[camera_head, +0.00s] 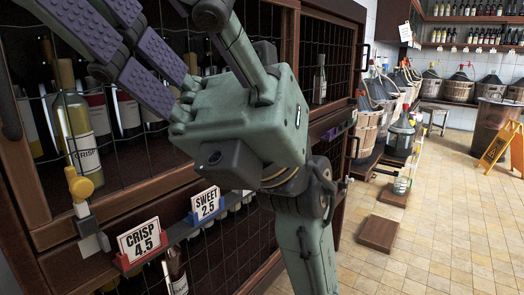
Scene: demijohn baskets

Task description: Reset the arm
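My gripper (118,52) is at the upper left, in front of a dark wooden wine cabinet. It has a grey-green body and fingers with purple pads. The fingers look spread apart, and I see nothing held between them. My arm folds behind and below the gripper body, and it hides part of the cabinet.
The cabinet (150,185) has wire-mesh doors, with bottles such as a clear one labelled CRISP (75,125). Price tags (138,242) hang on its rail. A low brown block (378,233) lies on the tiled floor. Baskets line the back; a yellow sign (494,150) stands right.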

